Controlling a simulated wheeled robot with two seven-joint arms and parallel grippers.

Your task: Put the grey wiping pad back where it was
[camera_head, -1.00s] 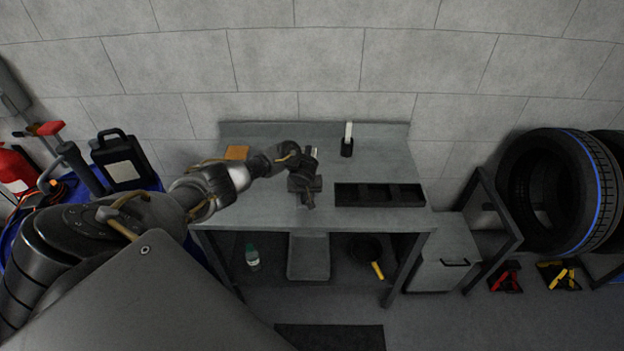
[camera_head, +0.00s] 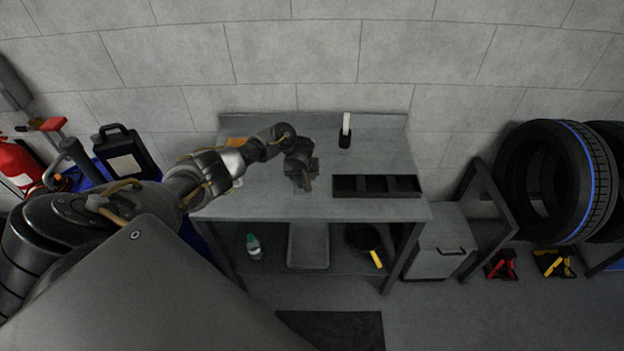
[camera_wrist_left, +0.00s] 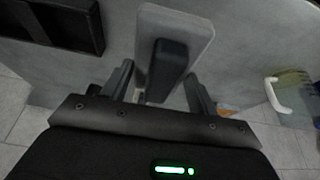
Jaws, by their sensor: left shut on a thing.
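My left gripper (camera_head: 302,180) is above the middle of the grey workbench (camera_head: 270,205), left of the black tray. The left wrist view shows its two fingers (camera_wrist_left: 160,88) shut on the grey wiping pad (camera_wrist_left: 148,30), a light grey slab with a dark block-shaped handle. The handle sits between the fingers and the slab is beyond it. In the head view the pad is hard to tell from the dark gripper. Whether the pad touches the bench is unclear. My right gripper is not in view.
The black divided tray (camera_head: 347,191) lies right of the gripper. A dark cup with a white upright item (camera_head: 346,130) stands behind. An orange item (camera_head: 237,142) lies at the back left. A white-handled container (camera_wrist_left: 276,95) shows in the left wrist view. The bench's front middle is clear.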

